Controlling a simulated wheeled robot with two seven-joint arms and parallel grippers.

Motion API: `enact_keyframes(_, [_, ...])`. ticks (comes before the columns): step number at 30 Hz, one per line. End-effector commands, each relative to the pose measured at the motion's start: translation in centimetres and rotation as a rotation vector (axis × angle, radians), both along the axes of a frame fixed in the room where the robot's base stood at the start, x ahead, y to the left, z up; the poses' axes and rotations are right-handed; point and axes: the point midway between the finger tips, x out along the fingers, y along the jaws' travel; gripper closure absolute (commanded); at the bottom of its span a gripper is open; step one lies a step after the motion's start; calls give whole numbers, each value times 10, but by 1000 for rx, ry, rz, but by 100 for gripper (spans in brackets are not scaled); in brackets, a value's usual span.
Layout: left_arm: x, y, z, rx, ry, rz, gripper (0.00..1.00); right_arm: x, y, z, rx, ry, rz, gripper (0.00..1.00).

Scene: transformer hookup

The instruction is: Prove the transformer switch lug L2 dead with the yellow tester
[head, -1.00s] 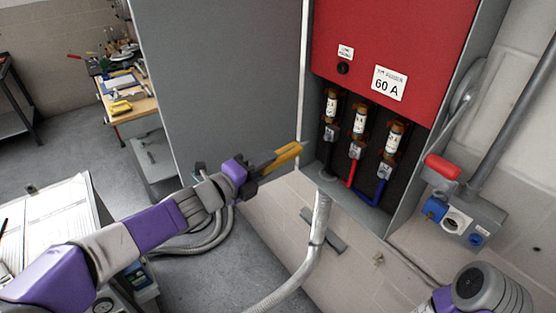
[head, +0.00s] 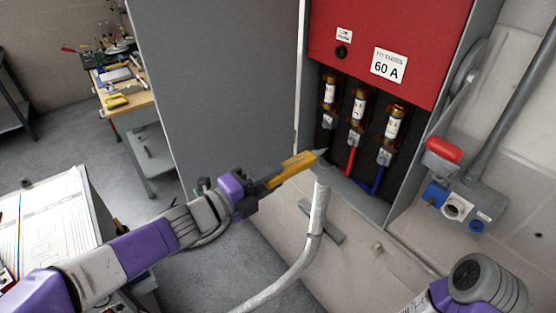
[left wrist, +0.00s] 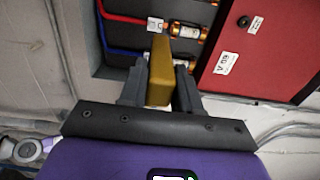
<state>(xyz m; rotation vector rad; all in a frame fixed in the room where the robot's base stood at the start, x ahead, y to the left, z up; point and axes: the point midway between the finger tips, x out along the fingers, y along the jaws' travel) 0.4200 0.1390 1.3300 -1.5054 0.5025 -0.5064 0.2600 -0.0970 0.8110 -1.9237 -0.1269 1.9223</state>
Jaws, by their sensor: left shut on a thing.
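My left gripper (head: 262,190) is shut on the yellow tester (head: 296,168), which points up and right. Its tip overlaps the lower left of the open switch box in the head view. The tester also shows in the left wrist view (left wrist: 161,75), between both fingers. The middle lug (head: 355,138), with the red wire, sits under the middle fuse (head: 358,105); I take it as L2, though its tag is too small to read. The tip appears left of and below this lug, apart from it. The left lug (head: 328,121) and the blue-wired right lug (head: 384,156) flank it. My right gripper is out of view.
The grey box door (head: 220,80) stands open at the left. A red panel (head: 390,40) marked 60 A covers the upper box. A red-handled lever (head: 444,150) and a socket box (head: 455,207) are at the right. A grey conduit (head: 317,210) runs below.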

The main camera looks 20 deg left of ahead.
Motion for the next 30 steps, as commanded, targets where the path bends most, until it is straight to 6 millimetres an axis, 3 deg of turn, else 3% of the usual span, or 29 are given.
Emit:
enact_keyframes(21, [47,-40,1,-8,-1,-9,98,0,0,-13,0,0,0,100])
enact_keyframes(30, [58,-49,1,-8,-2,-8,98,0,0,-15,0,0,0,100])
